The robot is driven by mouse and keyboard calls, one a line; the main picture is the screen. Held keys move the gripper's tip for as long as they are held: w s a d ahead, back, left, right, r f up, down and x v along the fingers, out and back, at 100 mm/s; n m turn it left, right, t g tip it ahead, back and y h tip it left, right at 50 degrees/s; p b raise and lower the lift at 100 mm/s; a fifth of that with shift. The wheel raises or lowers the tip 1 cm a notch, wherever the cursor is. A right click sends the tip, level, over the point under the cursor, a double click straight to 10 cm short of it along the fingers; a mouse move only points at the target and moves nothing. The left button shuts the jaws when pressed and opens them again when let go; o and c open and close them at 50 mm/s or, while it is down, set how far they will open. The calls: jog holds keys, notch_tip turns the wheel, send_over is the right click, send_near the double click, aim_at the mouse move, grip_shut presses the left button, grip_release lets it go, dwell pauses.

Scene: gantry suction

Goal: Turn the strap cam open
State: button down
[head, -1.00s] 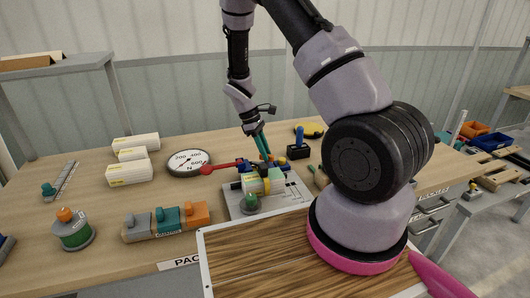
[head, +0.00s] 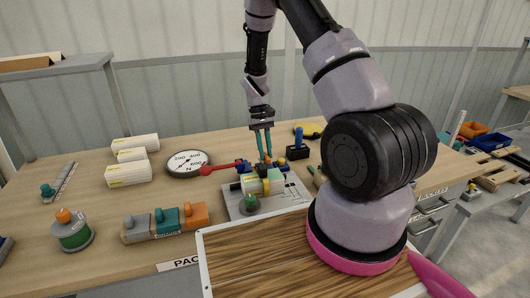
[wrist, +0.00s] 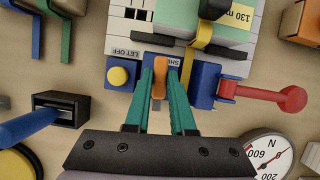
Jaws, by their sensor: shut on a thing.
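Lettering beside the block reads "LET OFF" on the left; the label by the lever is partly covered. A yellow strap (wrist: 203,38) runs from the block over a pale piece marked "130". In the head view my gripper (head: 264,154) points down at the fixture plate (head: 236,207); the cam is mostly hidden there.
A red ball-ended handle (wrist: 290,98) sticks out from the block, near the round dial (head: 188,163). A yellow button (wrist: 118,76) sits left of the cam. A black block with a blue post (head: 298,150) stands close by. Pale boxes (head: 128,172) lie further left.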

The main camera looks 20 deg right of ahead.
jog(key=shift+m, duration=0.5)
jog(key=c, duration=0.8)
grip_release()
jog(key=shift+o, duration=0.2)
jog(key=v, duration=1)
jog(key=shift+d+r, duration=0.2)
jog(key=shift+r, duration=0.2)
jog(key=shift+w, duration=0.1)
